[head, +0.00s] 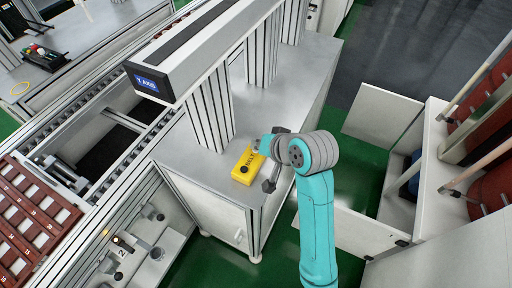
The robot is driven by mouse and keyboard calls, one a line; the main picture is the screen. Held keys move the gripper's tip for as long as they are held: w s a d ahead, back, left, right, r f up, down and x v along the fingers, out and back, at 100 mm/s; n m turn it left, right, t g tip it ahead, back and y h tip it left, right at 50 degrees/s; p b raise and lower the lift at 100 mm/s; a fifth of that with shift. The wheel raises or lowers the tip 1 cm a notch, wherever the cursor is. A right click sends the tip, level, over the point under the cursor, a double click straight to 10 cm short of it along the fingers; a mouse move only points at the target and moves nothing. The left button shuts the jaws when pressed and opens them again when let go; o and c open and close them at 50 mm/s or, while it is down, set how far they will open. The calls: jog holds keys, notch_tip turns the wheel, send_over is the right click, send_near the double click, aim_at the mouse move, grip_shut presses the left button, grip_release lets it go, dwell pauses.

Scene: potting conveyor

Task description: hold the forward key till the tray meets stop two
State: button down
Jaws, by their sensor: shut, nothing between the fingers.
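The yellow key box (247,167) lies on the grey cabinet top, with dark lettering and a dark round button at its near end. My gripper (259,146) is shut and empty at the far end of this box. It covers that part, so I cannot tell whether it touches or presses the forward key. The brown-red tray (14,193) with numbered cells is on the conveyor at the left, partly cut off by the picture edge. Stop two (126,240), beside a "2" label and a small amber light, is on the conveyor's near side, right of the tray.
A grey beam (200,45) with a "Y AXIS" sign stands on ribbed posts over the cabinet (205,190). An open cabinet with doors (380,115) is at the right. Green floor (275,235) shows between them. A black caddy (45,58) sits on the bench at upper left.

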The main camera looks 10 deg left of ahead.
jog(key=shift+r, duration=0.8)
jog(key=shift+r, duration=2.55)
jog(key=shift+d, duration=0.1)
